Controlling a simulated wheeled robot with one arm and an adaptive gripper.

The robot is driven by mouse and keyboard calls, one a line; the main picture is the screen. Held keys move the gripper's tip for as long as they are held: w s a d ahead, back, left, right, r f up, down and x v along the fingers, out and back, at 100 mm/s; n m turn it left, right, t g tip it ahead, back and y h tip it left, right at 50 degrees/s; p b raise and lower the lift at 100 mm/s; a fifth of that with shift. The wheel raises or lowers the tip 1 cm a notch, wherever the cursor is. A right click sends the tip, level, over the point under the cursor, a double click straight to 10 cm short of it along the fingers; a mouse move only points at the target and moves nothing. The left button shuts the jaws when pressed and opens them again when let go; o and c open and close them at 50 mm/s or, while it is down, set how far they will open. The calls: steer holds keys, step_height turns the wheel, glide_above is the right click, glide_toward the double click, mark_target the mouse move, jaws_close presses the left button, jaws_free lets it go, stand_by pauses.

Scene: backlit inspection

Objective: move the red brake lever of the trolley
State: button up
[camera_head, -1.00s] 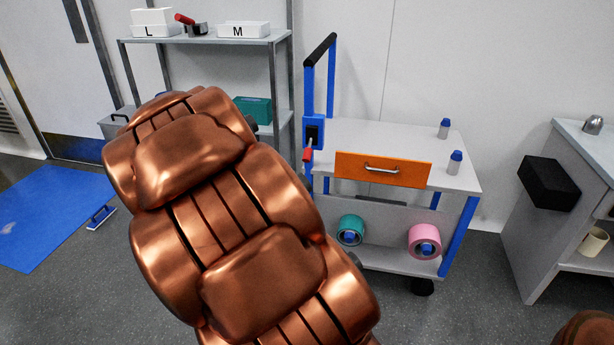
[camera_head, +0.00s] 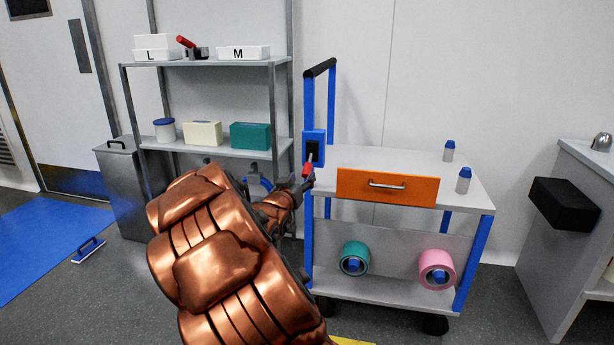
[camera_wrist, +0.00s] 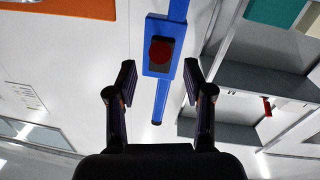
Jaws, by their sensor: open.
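The trolley (camera_head: 400,158) stands in the middle right of the head view, with a blue upright frame and a black push bar. Its red brake lever (camera_head: 307,170) sticks out from a blue plate with a dark slot on the left upright. In the wrist view the red lever end (camera_wrist: 161,50) is seen end-on, ahead of the fingers and roughly centred between them. My gripper (camera_head: 299,186) is beside the lever in the head view; whether it touches is unclear there. In the wrist view my gripper (camera_wrist: 159,80) has its fingers apart, with nothing between them.
An orange drawer (camera_head: 387,187) and teal and pink rolls (camera_head: 437,269) are on the trolley's front. A shelf rack (camera_head: 210,62) with boxes stands behind my arm at left. A grey cabinet (camera_head: 550,265) with a black block is at right.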

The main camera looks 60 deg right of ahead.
mark_target(305, 175)
steer(key=b+x, duration=0.1)
steer(key=x, duration=0.3)
steer(key=shift+f, duration=0.2)
steer(key=shift+x, duration=0.85)
steer(key=shift+r, duration=0.15)
jaws_close()
